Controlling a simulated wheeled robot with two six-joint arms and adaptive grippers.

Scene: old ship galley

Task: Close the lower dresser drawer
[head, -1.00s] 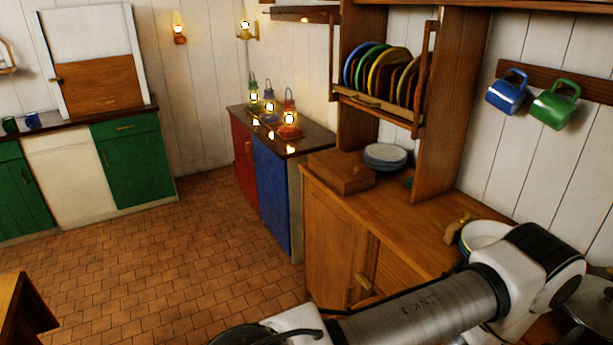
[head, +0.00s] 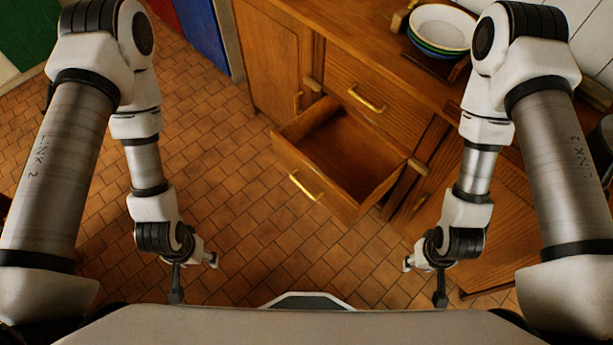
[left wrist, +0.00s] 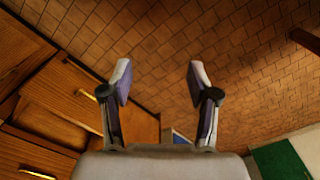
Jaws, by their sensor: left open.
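The lower dresser drawer (head: 345,195) is pulled out from the wooden dresser in the head view. Its inside looks empty, and a brass handle (head: 305,186) is on its front. The drawer's handle (left wrist: 86,94) also seems to show at the left of the left wrist view. My left gripper (head: 195,273) is left of the drawer and apart from it. In the left wrist view its fingers (left wrist: 160,80) are spread with nothing between them. My right gripper (head: 424,275) is right of the drawer, apart from it. Its fingers are too small and edge-on to judge.
The shut upper drawer (head: 380,110) is above the open one. A cupboard door (head: 265,65) is left of it. Stacked bowls (head: 440,30) stand on the dresser top. Tiled floor (head: 260,225) in front of the drawer is clear. A blue cabinet (head: 205,30) stands beyond.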

